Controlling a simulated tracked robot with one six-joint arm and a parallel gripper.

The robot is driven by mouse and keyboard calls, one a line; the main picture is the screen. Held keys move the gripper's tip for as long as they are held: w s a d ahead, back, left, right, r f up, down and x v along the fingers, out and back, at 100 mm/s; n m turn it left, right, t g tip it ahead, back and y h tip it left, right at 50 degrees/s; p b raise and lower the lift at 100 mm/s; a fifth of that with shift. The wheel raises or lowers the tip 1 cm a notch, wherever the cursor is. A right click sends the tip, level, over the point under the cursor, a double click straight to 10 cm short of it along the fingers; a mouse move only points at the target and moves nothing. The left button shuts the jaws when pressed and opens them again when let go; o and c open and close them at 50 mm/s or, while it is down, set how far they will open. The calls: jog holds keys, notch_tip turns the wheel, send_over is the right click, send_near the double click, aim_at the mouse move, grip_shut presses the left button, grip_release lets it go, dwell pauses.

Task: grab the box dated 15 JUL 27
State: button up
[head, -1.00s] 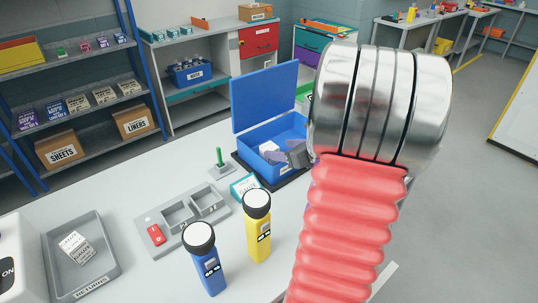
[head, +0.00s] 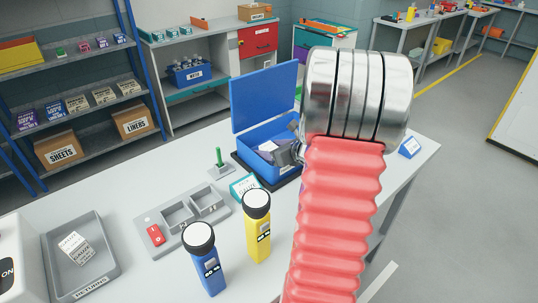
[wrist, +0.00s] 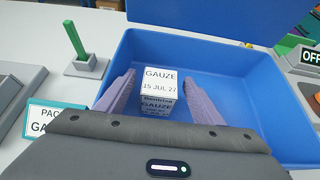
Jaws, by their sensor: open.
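The white box labelled GAUZE, 15 JUL 27 (wrist: 160,84) stands in the open blue bin (wrist: 250,72) in the wrist view. My gripper (wrist: 160,92) is open, with one purple-grey finger on each side of the box and visible gaps between. The box itself is hard to make out there.
A green peg on a grey base (head: 219,160) and a PACK GAUZE sign (head: 241,186) stand left of the bin. A grey RETURNS tray (head: 106,262) holds another white box.

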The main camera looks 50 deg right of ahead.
jog(key=shift+w+f, duration=0.15)
jog(key=shift+w, duration=0.15)
jog(key=shift+c, duration=0.4)
jog(key=c, duration=1.1)
